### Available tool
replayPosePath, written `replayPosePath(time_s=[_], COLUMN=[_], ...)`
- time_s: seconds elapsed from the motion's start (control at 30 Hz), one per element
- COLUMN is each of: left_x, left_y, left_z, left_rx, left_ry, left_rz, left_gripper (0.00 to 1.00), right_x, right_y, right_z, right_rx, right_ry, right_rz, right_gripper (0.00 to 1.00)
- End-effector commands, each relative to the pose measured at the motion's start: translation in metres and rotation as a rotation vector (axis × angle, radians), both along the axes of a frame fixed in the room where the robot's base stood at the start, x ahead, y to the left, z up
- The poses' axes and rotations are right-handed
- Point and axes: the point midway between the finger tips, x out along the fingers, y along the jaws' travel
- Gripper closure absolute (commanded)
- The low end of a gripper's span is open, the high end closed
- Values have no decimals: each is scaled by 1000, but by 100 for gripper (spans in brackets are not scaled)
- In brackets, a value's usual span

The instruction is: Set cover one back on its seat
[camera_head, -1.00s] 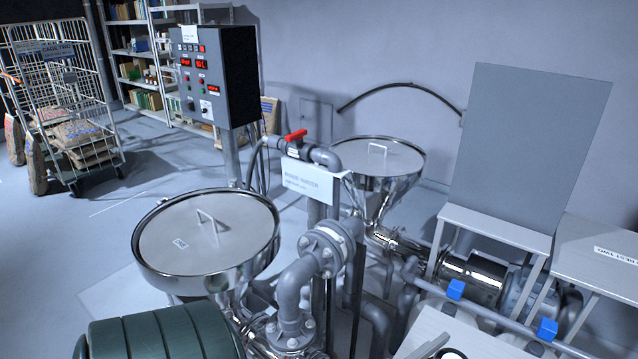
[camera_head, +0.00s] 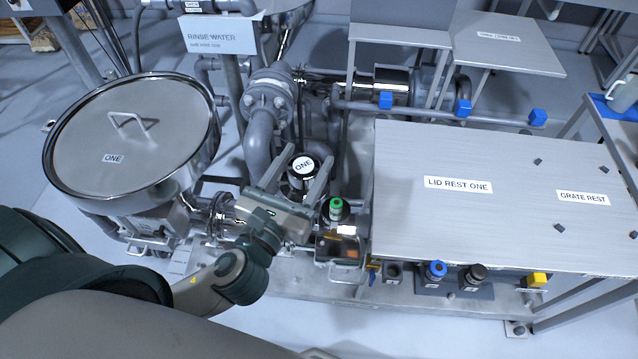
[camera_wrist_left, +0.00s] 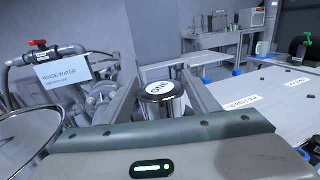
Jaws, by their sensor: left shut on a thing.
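Cover one (camera_head: 303,168), a round dark and chrome cap with a white ONE label on top, is between the two fingers of my left gripper (camera_head: 309,155). The gripper is shut on it. It also shows in the left wrist view (camera_wrist_left: 160,90), upright between the fingers, label up. It is above the pipework of the skid, right of the grey flanged pipe. I cannot tell which part below is its seat, or whether the cap touches anything. My right gripper is not in view.
Hopper one with its lid (camera_head: 128,140) on stands left. The lid rest one table (camera_head: 480,165) is right, bare but for labels and small dark blocks. A grey flanged pipe (camera_head: 262,125) rises close left of the gripper. A green-topped knob (camera_head: 336,207) stands close right.

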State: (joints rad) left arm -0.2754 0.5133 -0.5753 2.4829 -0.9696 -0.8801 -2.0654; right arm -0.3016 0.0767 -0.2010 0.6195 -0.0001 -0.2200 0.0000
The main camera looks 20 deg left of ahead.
Motion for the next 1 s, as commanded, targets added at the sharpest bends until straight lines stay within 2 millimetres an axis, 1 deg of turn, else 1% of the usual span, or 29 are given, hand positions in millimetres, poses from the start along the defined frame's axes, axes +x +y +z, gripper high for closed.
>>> replayPosePath(time_s=[0.43, 0.47, 0.5, 0.57, 0.6, 0.63, 0.77, 0.87, 0.97, 1.0], left_x=[0, 0, 0, 1, 2, 4, 14, 28, 46, 55], left_y=[0, 0, 0, 0, -1, -1, -5, -9, -13, -15], left_z=[1, 1, 1, -1, -4, -7, -27, -51, -83, -98], left_rx=[0, 0, 0, 0, 0, 0, 1, 1, 2, 1], left_ry=[-2, -2, -2, -2, -2, -2, -1, -2, -3, -1], left_rz=[0, 0, 0, -2, -3, -6, -21, -43, -70, -82], left_gripper=[78, 78, 78, 78, 78, 78, 78, 78, 78, 78], right_x=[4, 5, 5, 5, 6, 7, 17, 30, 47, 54], right_y=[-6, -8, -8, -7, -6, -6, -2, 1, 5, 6], right_z=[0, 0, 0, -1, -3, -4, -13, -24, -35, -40], right_rx=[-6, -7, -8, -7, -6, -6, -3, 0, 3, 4], right_ry=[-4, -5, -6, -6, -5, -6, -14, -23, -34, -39], right_rz=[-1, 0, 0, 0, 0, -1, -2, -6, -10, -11], right_gripper=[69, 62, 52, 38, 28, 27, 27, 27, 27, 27])
